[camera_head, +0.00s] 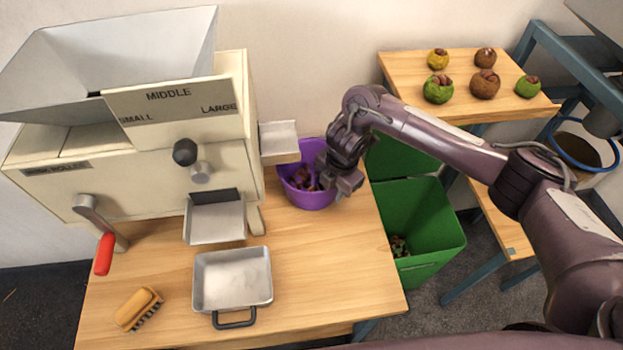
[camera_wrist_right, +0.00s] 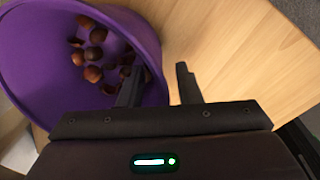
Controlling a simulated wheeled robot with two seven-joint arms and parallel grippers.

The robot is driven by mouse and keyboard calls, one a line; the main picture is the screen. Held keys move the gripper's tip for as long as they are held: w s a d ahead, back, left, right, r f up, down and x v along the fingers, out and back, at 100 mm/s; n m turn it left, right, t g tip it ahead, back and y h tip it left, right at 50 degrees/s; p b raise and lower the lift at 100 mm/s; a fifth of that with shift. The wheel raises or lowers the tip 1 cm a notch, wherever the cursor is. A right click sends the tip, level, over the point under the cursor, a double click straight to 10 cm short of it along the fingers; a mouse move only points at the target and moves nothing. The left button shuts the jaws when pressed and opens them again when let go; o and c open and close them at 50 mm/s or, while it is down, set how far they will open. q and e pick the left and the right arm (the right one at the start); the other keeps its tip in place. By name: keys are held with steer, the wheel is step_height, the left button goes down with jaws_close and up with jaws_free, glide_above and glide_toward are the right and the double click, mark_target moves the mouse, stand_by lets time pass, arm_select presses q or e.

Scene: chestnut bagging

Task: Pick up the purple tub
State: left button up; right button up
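The purple tub (camera_head: 308,200) stands on the wooden table beside the machine, below its right-hand chute. Several brown chestnuts lie inside it. In the right wrist view the tub (camera_wrist_right: 40,75) fills the upper left. My right gripper (camera_head: 341,181) is at the right side of the tub's rim, pointing down. In the wrist view its fingers (camera_wrist_right: 158,82) are apart, one over the inside of the tub and one outside, with the tub wall between them. Whether either finger touches the wall I cannot tell. My left gripper is not in view.
The sorting machine (camera_head: 130,180) stands left of the tub. A metal tray (camera_head: 232,280) and a brush (camera_head: 138,308) lie nearer on the table. A green bin (camera_head: 425,225) stands right of the table.

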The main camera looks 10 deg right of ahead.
steer(key=shift+r, duration=0.1)
jaws_close()
stand_by(0.3)
